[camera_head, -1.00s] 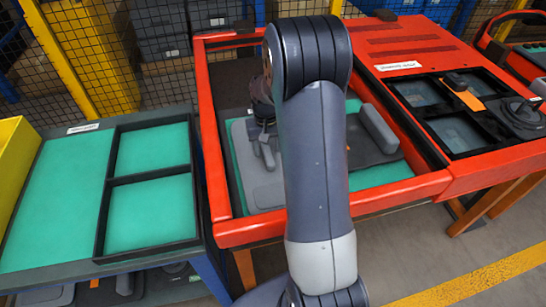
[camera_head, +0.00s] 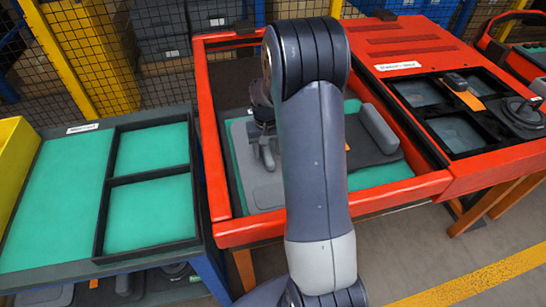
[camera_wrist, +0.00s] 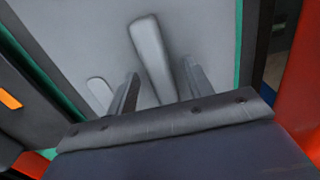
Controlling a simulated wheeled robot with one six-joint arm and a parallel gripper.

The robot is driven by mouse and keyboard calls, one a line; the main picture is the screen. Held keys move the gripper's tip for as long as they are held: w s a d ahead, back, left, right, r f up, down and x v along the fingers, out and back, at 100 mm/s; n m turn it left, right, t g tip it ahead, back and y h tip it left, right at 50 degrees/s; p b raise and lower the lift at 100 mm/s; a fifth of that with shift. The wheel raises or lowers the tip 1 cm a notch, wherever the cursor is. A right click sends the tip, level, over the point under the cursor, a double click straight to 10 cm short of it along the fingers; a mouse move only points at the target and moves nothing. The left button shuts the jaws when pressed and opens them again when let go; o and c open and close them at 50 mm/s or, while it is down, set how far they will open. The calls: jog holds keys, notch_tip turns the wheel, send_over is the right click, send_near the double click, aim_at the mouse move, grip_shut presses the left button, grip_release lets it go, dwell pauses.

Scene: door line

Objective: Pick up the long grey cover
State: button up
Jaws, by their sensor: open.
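A long light-grey bar (camera_wrist: 152,55) with rounded ends stands out from a flat grey panel (camera_wrist: 75,30) in the wrist view. I cannot tell whether this bar is a separate cover or part of the panel. My gripper (camera_wrist: 162,88) is open, with one finger on each side of the bar's near end; contact cannot be made out. In the head view my gripper (camera_head: 268,153) is over the light-grey panel (camera_head: 240,148), left of my arm, which hides part of it. Another long grey bar (camera_head: 378,128) lies on a dark panel to the right.
A red-framed bench (camera_head: 215,200) surrounds the panels, over a green surface (camera_head: 385,175). A small grey rounded piece (camera_wrist: 100,90) is beside the left finger. A green-lined tray table (camera_head: 50,200) stands left; a red station (camera_head: 430,50) with dark compartments stands right.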

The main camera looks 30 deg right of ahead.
grip_shut()
dwell(0.4)
notch_tip(320, 180, up, 13)
jog(key=p, duration=0.3)
notch_tip(320, 180, up, 14)
jog(key=p, duration=1.2)
send_over(267, 150)
jog(key=shift+f, duration=0.25)
jog(key=shift+f, duration=0.1)
